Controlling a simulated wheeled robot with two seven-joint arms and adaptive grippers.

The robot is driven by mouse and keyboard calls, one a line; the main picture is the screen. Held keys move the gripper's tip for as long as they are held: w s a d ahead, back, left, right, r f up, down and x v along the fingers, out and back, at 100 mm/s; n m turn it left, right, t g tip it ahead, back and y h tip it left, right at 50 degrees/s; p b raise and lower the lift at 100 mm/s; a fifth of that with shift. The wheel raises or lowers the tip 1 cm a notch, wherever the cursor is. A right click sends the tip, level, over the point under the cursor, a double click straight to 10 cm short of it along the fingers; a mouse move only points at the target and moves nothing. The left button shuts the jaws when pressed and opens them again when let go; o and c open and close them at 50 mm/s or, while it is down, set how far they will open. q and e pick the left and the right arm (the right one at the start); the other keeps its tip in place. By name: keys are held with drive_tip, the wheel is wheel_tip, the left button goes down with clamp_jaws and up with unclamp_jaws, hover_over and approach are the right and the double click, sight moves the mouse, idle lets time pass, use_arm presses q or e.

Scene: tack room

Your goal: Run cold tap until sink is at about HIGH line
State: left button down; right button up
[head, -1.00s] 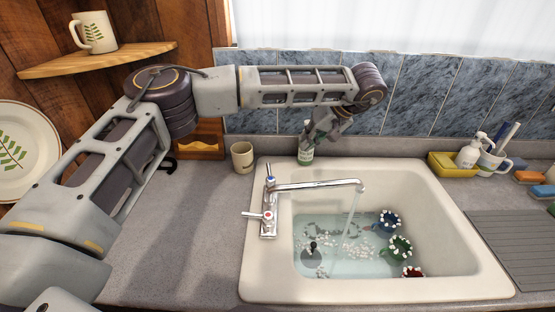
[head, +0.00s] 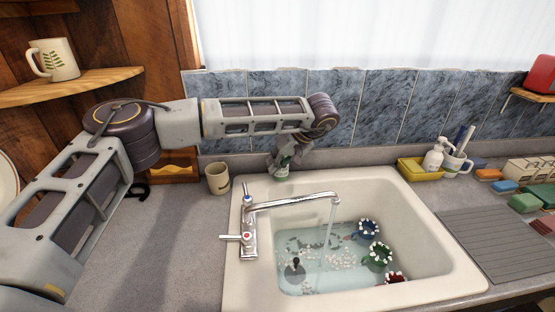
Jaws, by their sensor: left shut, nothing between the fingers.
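The white sink (head: 235,285) is partly filled with clear water (head: 320,262). A thin stream (head: 329,225) runs from the chrome spout (head: 300,199) into it. The tap's blue-marked handle (head: 247,190) is at the back and its red-marked handle (head: 240,237) at the front. In the water are a dark plug-like piece (head: 295,268), pale bits, and blue (head: 367,230), green (head: 378,254) and red (head: 396,278) things with white-dotted rims. I cannot make out a HIGH line. My left gripper (head: 281,163) is shut and empty behind the sink, overlapping a small green bottle (head: 282,173) in the picture. My right gripper is not in view.
A beige cup (head: 218,178) stands left of the sink. A yellow caddy (head: 418,170), soap pump (head: 433,158) and brush mug (head: 455,162) stand behind right. A ridged drainer (head: 490,242) and coloured blocks (head: 525,202) lie right. The left counter is largely clear.

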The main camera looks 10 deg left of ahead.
sight(246, 194)
use_arm(q)
drive_tip(key=a+f, duration=0.2)
drive_tip(key=a+f+p, duration=0.1)
drive_tip(key=a+f, duration=0.1)
drive_tip(key=a+f+p, duration=0.1)
drive_tip(key=a+f, duration=0.1)
drive_tip(key=shift+s+a, duration=0.35)
drive_tip(key=shift+a, duration=0.15)
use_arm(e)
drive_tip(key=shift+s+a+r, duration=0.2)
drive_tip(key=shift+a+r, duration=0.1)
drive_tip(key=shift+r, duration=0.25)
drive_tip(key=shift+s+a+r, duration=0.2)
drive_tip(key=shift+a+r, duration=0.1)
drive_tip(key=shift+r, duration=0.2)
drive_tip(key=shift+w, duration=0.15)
